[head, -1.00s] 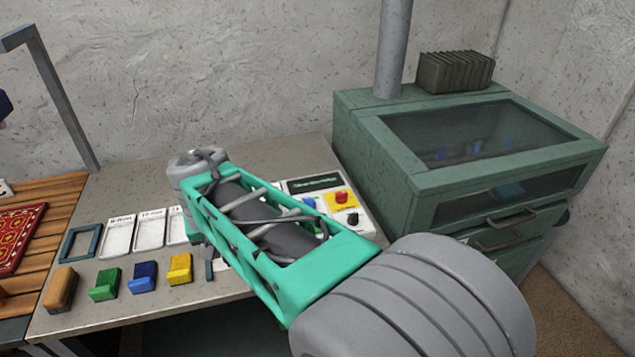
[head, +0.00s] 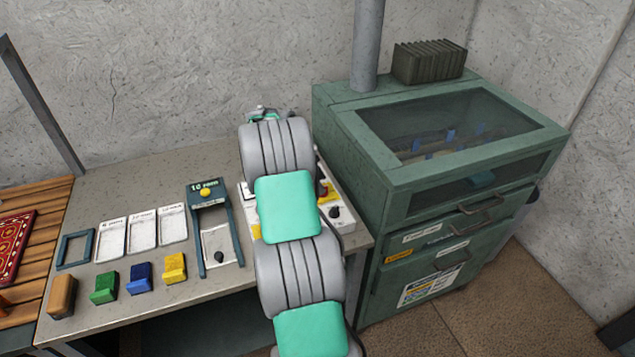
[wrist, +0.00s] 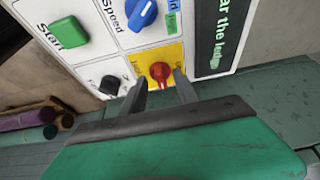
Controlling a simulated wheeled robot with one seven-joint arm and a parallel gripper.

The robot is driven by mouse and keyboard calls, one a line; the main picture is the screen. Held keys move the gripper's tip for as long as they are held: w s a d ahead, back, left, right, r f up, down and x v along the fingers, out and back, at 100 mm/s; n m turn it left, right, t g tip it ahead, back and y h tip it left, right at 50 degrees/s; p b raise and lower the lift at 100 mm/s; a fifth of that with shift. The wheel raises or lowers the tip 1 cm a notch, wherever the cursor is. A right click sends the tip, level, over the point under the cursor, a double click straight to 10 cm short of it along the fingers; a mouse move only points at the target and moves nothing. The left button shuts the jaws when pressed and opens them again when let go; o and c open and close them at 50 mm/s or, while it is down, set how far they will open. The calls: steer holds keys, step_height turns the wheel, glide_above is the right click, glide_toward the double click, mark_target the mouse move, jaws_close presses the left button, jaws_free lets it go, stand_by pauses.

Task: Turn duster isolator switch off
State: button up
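A red rotary switch on a yellow plate (wrist: 160,72) is the likely isolator switch. It sits on a white control panel (wrist: 110,52), and its small lettering is unreadable. In the wrist view my gripper (wrist: 160,80) is open, its two dark fingers apart with their tips close to the red switch, one on each side. I cannot tell whether they touch it. In the head view my arm covers much of the panel (head: 348,222), leaving part of the yellow plate (head: 325,189) showing; the gripper's fingers are not clear there.
The panel also has a green Start button (wrist: 69,36), blue Speed knob (wrist: 141,15) and black knob (wrist: 110,84). A green windowed cabinet (head: 400,190) stands right of the bench. Coloured blocks, white trays and a blue-framed stand (head: 203,190) are left.

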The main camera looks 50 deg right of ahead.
steer(key=shift+s+d+f, duration=0.15)
steer(key=shift+d+f, duration=0.05)
steer(key=shift+f, duration=0.45)
steer(key=shift+c, duration=0.5)
jaws_close()
